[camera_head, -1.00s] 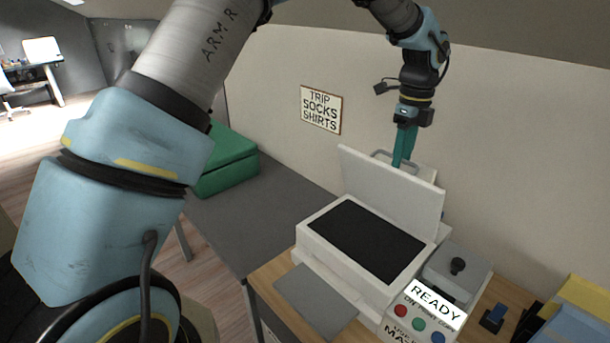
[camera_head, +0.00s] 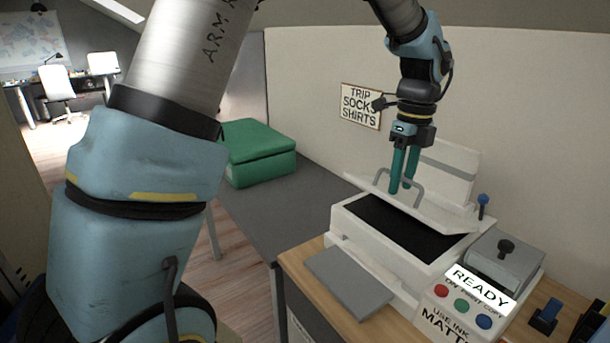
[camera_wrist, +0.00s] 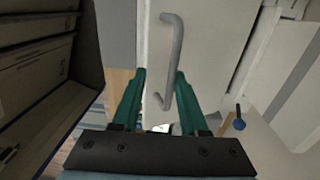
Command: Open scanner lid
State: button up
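The scanner (camera_head: 385,270) is a white box on the wooden desk with a dark glass bed (camera_head: 405,225). Its white lid (camera_head: 440,215) is partly raised at a low slant, with part of the bed showing beneath it. A grey bar handle (camera_head: 418,192) stands on the lid's outer face and also shows in the wrist view (camera_wrist: 175,45). My gripper (camera_head: 400,188) points down at the handle with teal fingers. In the wrist view my gripper (camera_wrist: 160,75) has its fingers apart, with the handle's near end between them. I cannot tell whether they touch it.
A control box with a READY sign (camera_head: 480,285) and coloured buttons stands right of the scanner, before a grey box with a black knob (camera_head: 506,247). A grey flat panel (camera_head: 348,283) lies in front. A green case (camera_head: 258,155) sits on the dark surface at left.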

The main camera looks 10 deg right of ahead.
aim_at(394, 198)
jog(key=f+b, duration=0.1)
jog(key=a+b, duration=0.1)
jog(key=f+h+b, duration=0.1)
jog(key=shift+s+a+f+b, duration=0.25)
jog(key=shift+s+f+b, duration=0.05)
jog(key=shift+s+f, duration=0.05)
jog(key=shift+a+r+t+h, duration=0.1)
jog(key=shift+r+t+h, duration=0.15)
jog(key=shift+t+h, duration=0.05)
notch_tip(394, 198, up, 10)
jog(key=w+a+f+n+p, duration=0.1)
jog(key=w+a+n+p, duration=0.1)
jog(key=a+n, duration=0.6)
jog(key=w+a+f+n+p, duration=0.1)
jog(key=w+a+n+p, duration=0.2)
jog(key=a+n, duration=0.6)
jog(key=n+p, duration=0.2)
jog(key=n, duration=1.2)
jog(key=shift+w+a+f+t, duration=0.2)
jog(key=shift+w+f+t, duration=0.15)
jog(key=shift+t, duration=0.05)
